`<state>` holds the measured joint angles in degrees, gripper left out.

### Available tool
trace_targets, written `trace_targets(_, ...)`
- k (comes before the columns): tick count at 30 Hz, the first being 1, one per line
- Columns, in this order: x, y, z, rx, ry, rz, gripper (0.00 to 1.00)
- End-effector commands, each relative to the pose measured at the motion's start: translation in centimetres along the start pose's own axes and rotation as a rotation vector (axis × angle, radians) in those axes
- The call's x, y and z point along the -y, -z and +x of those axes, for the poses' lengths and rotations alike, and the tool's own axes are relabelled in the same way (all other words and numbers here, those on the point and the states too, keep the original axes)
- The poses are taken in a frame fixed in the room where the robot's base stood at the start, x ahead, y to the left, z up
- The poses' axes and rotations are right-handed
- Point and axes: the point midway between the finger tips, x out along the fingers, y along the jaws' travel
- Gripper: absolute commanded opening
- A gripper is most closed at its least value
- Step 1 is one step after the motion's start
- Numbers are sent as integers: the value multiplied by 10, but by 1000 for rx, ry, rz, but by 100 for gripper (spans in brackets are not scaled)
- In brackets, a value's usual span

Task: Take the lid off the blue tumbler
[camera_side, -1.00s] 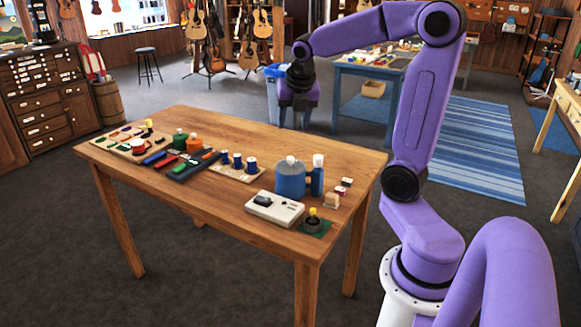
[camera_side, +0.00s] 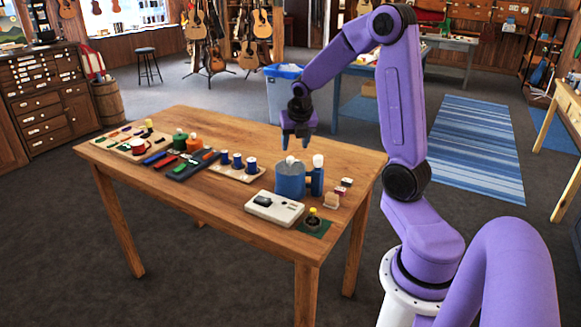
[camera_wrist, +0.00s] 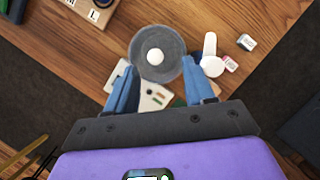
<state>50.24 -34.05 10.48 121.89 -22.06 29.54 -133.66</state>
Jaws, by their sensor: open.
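The blue tumbler (camera_side: 290,186) stands upright on the wooden table. Its grey-blue lid (camera_side: 283,167) is on top, with a round white knob (camera_side: 290,160) in the middle. In the wrist view the lid (camera_wrist: 145,38) is a dark disc around the white knob (camera_wrist: 155,57), just ahead of the fingers. My gripper (camera_side: 298,143) points down above the tumbler, apart from it. In the wrist view my gripper (camera_wrist: 160,75) has its blue fingers spread wide, with nothing held between them.
A blue bottle with a white cap (camera_side: 317,178) stands close to the tumbler's right. A white device (camera_side: 274,208) lies in front, beside a small dark pot (camera_side: 312,224). Small blocks (camera_side: 332,200) lie to the right.

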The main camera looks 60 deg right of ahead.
Motion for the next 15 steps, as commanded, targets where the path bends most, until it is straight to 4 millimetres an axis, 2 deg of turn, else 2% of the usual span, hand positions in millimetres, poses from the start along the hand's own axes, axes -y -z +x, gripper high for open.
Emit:
trace_targets(7,-2,2,14,-3,2,-1,53)
trace_targets(15,-7,6,48,-3,2,1,53)
